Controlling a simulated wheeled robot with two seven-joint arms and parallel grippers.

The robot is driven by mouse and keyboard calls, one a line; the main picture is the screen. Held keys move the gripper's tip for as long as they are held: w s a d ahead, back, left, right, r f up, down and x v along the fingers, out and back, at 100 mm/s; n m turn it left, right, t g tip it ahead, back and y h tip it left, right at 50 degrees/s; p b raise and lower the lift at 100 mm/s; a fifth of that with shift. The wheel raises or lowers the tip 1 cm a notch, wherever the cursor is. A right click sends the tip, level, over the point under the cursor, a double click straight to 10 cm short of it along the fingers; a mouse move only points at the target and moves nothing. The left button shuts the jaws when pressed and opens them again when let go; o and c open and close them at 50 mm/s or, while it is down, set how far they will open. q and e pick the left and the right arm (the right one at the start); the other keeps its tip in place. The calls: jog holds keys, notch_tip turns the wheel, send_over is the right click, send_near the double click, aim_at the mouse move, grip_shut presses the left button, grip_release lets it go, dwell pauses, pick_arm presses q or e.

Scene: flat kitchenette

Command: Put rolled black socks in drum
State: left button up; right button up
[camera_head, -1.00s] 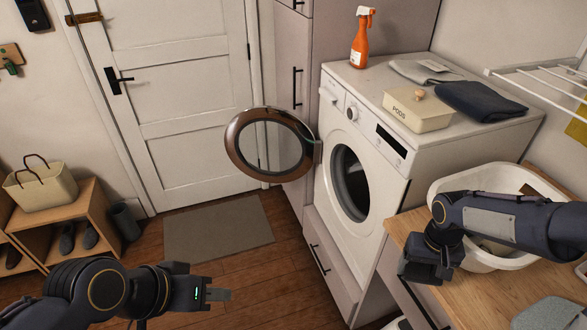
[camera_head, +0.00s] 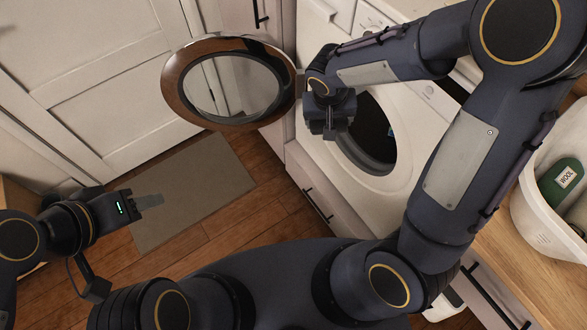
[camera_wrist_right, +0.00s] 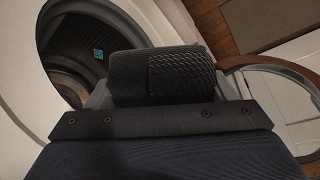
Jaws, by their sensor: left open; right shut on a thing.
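My right gripper (camera_head: 328,125) is in front of the washing machine, beside the round opening of its drum (camera_head: 375,140). In the right wrist view it is shut on the rolled black socks (camera_wrist_right: 158,75), a dark bundle with a ribbed texture. The drum (camera_wrist_right: 72,62) shows at the upper left there, so the socks are outside it, just to the right of the opening. The socks cannot be made out in the head view. My left gripper (camera_head: 148,201) is open and empty, low over the floor at the left.
The round door (camera_head: 230,85) stands wide open left of the machine, close to my right gripper. A small blue-green patch (camera_wrist_right: 98,53) shows inside the drum. A white basket (camera_head: 540,215) with a green WOOL bottle (camera_head: 563,185) stands on the wooden counter (camera_head: 510,260) at right.

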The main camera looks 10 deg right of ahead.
jog(key=s+a+f+m+h+b, duration=0.1)
jog(key=a+f+m+h+b, duration=0.3)
jog(key=b, duration=0.5)
jog(key=s+a+f+m+g+h+b, duration=0.1)
jog(key=f+m+h+b, duration=0.1)
jog(key=f+h+b, duration=0.55)
jog(key=s+a+f+m+h+b, duration=0.1)
jog(key=a+f+m+b, duration=0.2)
jog(key=b, duration=0.7)
jog(key=w+d+f+b, duration=0.2)
jog(key=w+d, duration=0.3)
jog(key=d, duration=0.7)
jog(key=w+d+f+b, duration=0.2)
jog(key=w+d, duration=0.3)
jog(key=d, duration=0.8)
jog(key=w+d+f+b, duration=0.2)
jog(key=w+d, duration=0.3)
jog(key=d, duration=0.7)
jog(key=shift+w+d+f+b, duration=0.25)
jog(key=shift+d+b, duration=0.1)
jog(key=shift+b, duration=0.3)
jog(key=o, duration=1)
